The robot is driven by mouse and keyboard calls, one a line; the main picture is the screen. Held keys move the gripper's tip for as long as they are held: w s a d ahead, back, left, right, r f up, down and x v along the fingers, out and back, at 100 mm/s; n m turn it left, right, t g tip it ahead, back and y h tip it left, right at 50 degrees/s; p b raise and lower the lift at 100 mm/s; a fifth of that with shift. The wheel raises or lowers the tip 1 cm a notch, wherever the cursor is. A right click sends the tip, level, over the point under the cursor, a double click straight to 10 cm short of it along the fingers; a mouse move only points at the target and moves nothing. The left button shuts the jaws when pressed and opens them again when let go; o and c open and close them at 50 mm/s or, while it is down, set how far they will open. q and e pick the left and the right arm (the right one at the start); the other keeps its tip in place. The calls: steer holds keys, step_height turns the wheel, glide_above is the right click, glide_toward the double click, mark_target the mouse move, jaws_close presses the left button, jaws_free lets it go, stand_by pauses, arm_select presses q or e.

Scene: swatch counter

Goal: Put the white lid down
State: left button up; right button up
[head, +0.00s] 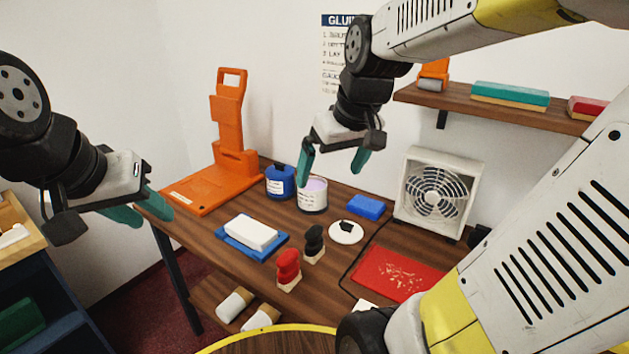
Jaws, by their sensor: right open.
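The white lid (346,236), a flat round disc with a black knob, lies on the wooden table (215,255), right of the black-handled stamp. The white jar (312,205) stands behind it, uncovered, with pale lilac contents showing. My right gripper (331,176) is open and empty, pointing down above the jar and the lid, with its teal fingers spread wide. My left gripper (155,217) is off the table's left edge, with its teal fingers apart and nothing visible between them.
Around the lid stand a blue pot (280,183), a blue block (366,207), a black-handled stamp (314,242), a red-handled stamp (288,268) and a red mat (395,275). A white fan (437,194) and orange stand (230,125) are further back. A shelf (480,105) hangs at right.

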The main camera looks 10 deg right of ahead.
steer(key=s+a+m+t, duration=0.1)
steer(key=s+a+m, duration=0.1)
steer(key=s, duration=0.5)
steer(key=shift+s+a+r+t+y, duration=0.25)
steer(key=shift+a+r+t+y, duration=0.05)
steer(key=shift+a+y, duration=0.1)
